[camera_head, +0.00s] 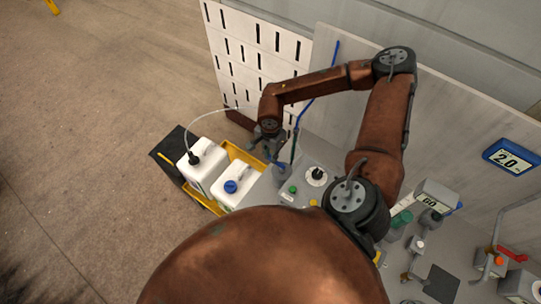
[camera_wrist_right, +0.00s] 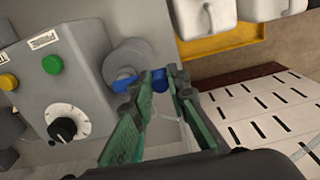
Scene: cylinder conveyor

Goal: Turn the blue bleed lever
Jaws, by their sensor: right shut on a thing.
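The blue bleed lever (camera_wrist_right: 125,84) projects from a grey round fitting (camera_wrist_right: 128,62) beside a grey control box in the right wrist view. My right gripper (camera_wrist_right: 164,79) has green fingers closed on the blue lever's end, part of which shows between the fingertips. In the head view my right gripper (camera_head: 270,148) is small, near the control box's left end, with a bit of the blue lever (camera_head: 281,164) beside it. My left gripper is not in view.
The control box (camera_wrist_right: 85,85) carries a green button (camera_wrist_right: 52,64), a yellow button (camera_wrist_right: 8,81) and a black knob on a white dial (camera_wrist_right: 66,126). White jugs (camera_head: 240,183) stand in a yellow tray (camera_head: 243,153) nearby. A slotted white panel (camera_head: 262,50) rises behind.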

